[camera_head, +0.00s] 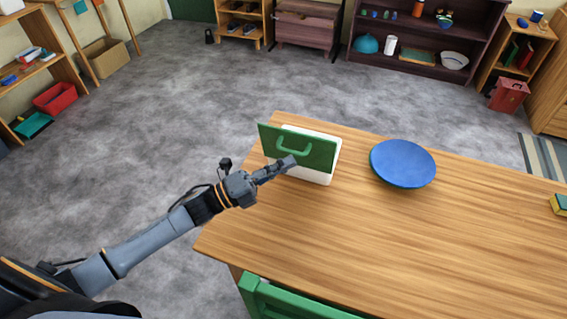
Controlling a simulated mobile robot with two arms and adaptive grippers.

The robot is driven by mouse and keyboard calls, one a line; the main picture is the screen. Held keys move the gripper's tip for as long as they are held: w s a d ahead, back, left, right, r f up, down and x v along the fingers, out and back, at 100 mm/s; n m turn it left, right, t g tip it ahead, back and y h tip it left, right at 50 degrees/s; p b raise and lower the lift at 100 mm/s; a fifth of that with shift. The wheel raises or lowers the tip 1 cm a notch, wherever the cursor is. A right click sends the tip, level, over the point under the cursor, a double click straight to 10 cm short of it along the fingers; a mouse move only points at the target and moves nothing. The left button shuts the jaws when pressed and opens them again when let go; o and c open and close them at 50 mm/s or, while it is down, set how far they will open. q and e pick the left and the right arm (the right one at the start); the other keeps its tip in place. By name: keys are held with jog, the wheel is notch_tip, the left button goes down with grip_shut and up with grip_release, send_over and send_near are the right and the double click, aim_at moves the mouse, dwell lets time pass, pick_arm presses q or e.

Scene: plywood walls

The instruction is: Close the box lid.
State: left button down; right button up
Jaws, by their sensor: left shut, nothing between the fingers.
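The box has a white body (322,177) and stands near the left far edge of the wooden table (330,235). Its green lid (322,152) is raised and tilted, with its outer face and green handle (294,148) turned toward me. White shows above and below the lid; the box's inside is hidden. My left gripper (286,163) is shut and empty. Its fingertips overlap the lid's lower part just below the handle; I cannot tell whether they touch. My right gripper is out of view.
A round blue-topped object (403,162) sits right of the box. A small yellow and green item (560,204) lies at the table's right. A green chair back (300,301) stands at the near edge. The table's middle is clear. Shelves line the far wall.

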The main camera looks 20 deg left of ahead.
aim_at(290, 132)
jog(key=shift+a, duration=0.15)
